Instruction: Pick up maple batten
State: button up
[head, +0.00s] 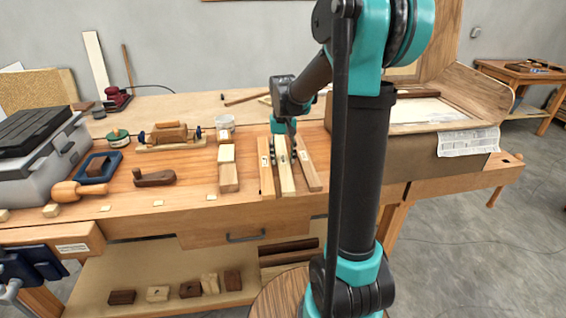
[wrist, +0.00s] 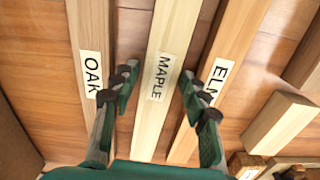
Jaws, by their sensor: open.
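The maple batten (wrist: 165,65) is a pale wooden strip with a white label reading MAPLE in the wrist view. It lies between the oak batten (wrist: 98,60) and the elm batten (wrist: 232,50). In the head view the maple batten (head: 284,170) is the middle of three battens on the bench. My gripper (wrist: 157,88) is open, with one finger on each side of the maple batten near its label. The fingers appear apart from the wood. The right finger partly covers the elm label. In the head view my gripper (head: 291,140) is over the battens' far part.
The oak batten (head: 265,168) and elm batten (head: 308,165) lie close on either side. A short block (head: 228,176) stands to the left on the workbench (head: 190,205). A large wooden form (head: 410,150) with a paper sheet is at right.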

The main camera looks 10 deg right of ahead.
grip_shut()
jog(key=shift+r, duration=0.1)
dwell(0.3)
